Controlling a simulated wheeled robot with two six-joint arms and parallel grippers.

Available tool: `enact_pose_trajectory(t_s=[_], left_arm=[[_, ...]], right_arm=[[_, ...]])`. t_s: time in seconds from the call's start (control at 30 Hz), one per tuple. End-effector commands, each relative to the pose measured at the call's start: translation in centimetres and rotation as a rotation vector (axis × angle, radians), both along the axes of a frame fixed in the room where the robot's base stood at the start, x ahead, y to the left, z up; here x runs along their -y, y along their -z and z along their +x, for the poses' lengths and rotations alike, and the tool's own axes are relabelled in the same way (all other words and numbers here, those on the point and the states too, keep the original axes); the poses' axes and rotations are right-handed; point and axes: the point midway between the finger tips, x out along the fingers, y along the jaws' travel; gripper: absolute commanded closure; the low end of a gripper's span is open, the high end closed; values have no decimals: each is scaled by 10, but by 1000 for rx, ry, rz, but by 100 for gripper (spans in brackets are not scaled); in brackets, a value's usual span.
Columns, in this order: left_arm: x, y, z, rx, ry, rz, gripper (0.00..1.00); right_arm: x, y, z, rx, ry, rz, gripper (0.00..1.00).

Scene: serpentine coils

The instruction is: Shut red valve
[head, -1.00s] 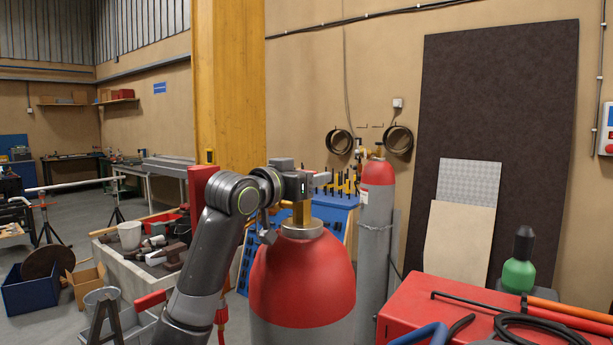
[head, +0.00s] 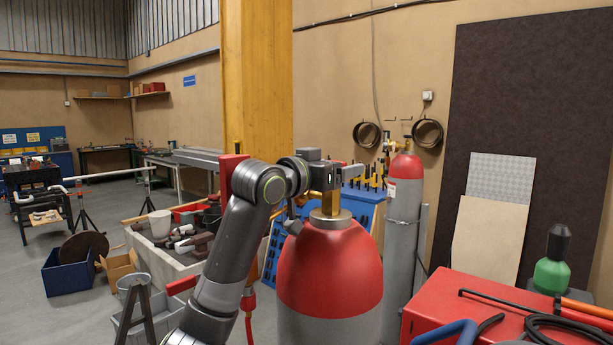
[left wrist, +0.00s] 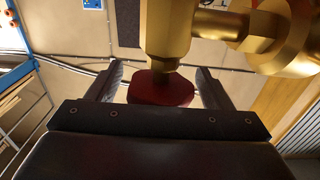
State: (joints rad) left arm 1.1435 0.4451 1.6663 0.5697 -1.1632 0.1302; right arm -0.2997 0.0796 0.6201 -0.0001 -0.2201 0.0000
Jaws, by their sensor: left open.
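The red valve (left wrist: 160,90) is a dark red handwheel on a brass valve body (left wrist: 168,35) in the left wrist view. It sits between the two spread fingers of my open left gripper (left wrist: 159,72), with gaps visible at the sides. In the head view, my left gripper (head: 348,169) is at the brass valve (head: 330,203) on top of the near grey cylinder with a red shoulder (head: 330,268). The red handwheel cannot be made out there. My right gripper is not in view.
A second red-topped cylinder (head: 404,215) stands behind, by the wall. A red cabinet (head: 440,312) with hoses is at the right front.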

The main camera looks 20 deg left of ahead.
Motion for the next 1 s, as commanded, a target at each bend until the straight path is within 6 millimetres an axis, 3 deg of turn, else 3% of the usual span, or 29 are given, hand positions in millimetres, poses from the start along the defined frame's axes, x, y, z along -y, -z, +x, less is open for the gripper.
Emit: enact_pose_trajectory(t_s=[0.23,0.6,0.8,1.0], left_arm=[[-18,6,-46,7,-4,6,26],[-45,4,-116,5,-4,5,26],[-54,2,-141,3,-2,2,26],[-58,1,-153,2,0,2,26]], right_arm=[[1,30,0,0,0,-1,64],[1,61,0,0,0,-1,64],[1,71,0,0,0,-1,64],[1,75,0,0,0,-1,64]])
